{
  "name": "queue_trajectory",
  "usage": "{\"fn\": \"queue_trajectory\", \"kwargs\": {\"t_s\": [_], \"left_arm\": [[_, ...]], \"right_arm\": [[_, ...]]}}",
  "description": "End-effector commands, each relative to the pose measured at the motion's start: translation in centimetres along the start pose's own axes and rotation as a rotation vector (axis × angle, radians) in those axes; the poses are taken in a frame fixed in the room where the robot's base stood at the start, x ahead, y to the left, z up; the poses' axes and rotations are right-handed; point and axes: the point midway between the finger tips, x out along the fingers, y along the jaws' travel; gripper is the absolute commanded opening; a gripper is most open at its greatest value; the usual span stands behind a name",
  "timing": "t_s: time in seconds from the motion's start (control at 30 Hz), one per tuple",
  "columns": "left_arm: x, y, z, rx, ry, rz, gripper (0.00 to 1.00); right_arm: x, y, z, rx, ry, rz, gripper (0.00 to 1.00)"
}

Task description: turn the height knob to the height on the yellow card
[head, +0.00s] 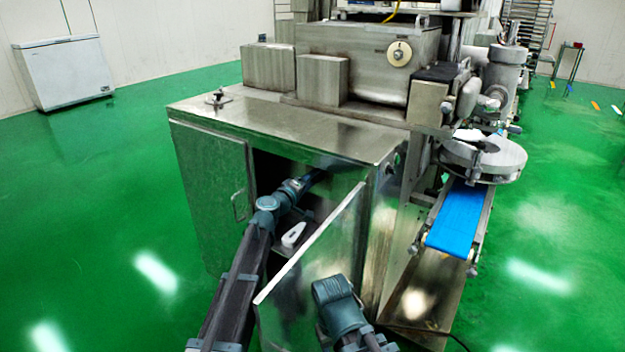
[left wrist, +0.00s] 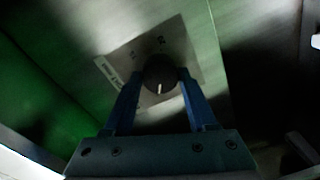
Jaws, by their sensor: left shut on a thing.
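The height knob (left wrist: 159,72) is a dark round knob with a white pointer mark, which points toward the bottom of the left wrist view. It sits on a grey dial plate (left wrist: 187,62) with small printed marks that are too blurred to read. My left gripper (left wrist: 160,78) has its two blue fingers on either side of the knob, shut on it. In the head view my left arm reaches into the dark opening of the steel cabinet (head: 212,180), which hides the gripper and knob. I cannot make out a yellow card.
An open cabinet door (head: 318,268) stands just right of my left arm. A white object (head: 293,235) shows inside the opening. A blue conveyor belt (head: 458,215) runs along the machine's right side. The green floor (head: 90,190) at left is clear up to a white chest freezer (head: 65,75).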

Motion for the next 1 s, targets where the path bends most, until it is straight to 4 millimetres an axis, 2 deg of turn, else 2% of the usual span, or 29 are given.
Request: {"fn": "queue_trajectory", "kwargs": {"t_s": [0.67, 0.7, 0.83, 1.0], "left_arm": [[-0.05, -0.05, -0.07, -0.047, -0.002, -0.002, 0.02], [-0.04, -0.05, -0.06, -0.047, -0.002, -0.002, 0.65], [-0.03, -0.04, -0.05, -0.047, -0.002, -0.002, 0.88], [-0.02, -0.02, -0.03, -0.047, -0.002, -0.001, 0.88]], "right_arm": [[-0.03, 0.00, 0.00, 0.000, 0.000, 0.000, 0.50], [-0.03, 0.00, 0.00, 0.000, 0.000, 0.000, 0.50], [-0.03, 0.00, 0.00, 0.000, 0.000, 0.000, 0.50], [-0.03, 0.00, 0.00, 0.000, 0.000, 0.000, 0.50]]}}
